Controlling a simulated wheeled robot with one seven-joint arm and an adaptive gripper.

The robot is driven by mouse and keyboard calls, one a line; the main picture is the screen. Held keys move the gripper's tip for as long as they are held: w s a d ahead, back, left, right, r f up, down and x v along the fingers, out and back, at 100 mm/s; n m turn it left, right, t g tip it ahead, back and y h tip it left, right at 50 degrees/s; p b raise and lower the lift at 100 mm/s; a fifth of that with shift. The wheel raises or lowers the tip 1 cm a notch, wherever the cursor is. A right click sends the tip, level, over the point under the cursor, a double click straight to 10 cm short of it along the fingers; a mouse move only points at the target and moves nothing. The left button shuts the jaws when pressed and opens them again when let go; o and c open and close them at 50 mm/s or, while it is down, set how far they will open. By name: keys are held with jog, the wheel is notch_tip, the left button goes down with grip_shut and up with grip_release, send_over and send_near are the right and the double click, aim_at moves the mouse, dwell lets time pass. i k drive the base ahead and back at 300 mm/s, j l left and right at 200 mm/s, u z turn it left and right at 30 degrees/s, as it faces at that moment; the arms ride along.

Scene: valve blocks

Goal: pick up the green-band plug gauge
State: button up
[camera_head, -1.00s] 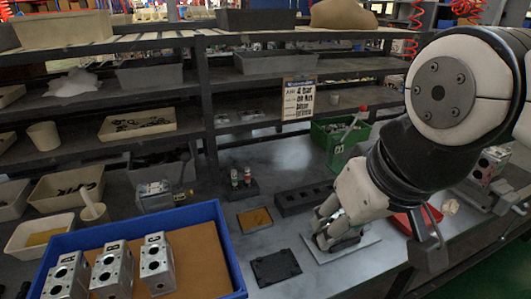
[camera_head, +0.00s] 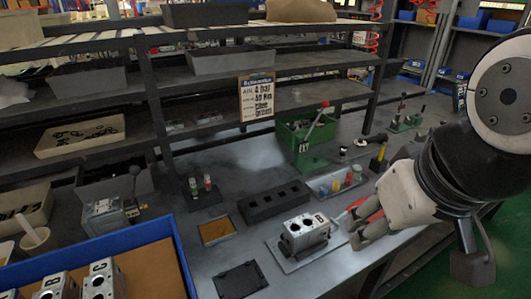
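Two small upright plug gauges with coloured bands stand in a dark holder (camera_head: 201,195) on the bench, left of centre. The left one (camera_head: 193,187) looks greenish and the right one (camera_head: 207,182) reddish, but the bands are too small to tell surely. My gripper (camera_head: 353,230) is well to the right of them, low over the bench and just right of a valve block (camera_head: 305,234). Its fingers look spread apart with nothing between them.
The valve block sits on a grey plate (camera_head: 284,262). A dark block with several holes (camera_head: 274,203) lies between the gauges and my gripper. A green bin (camera_head: 300,150) and a tray of coloured pieces (camera_head: 337,183) stand behind. A blue crate (camera_head: 178,240) is at left.

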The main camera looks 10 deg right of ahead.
aim_at(191, 181)
jog(key=i+l+u, duration=0.15)
jog(key=i+u, duration=0.2)
jog(key=i+l+u, duration=0.2)
jog(key=u, duration=0.15)
jog(key=i+l+u, duration=0.3)
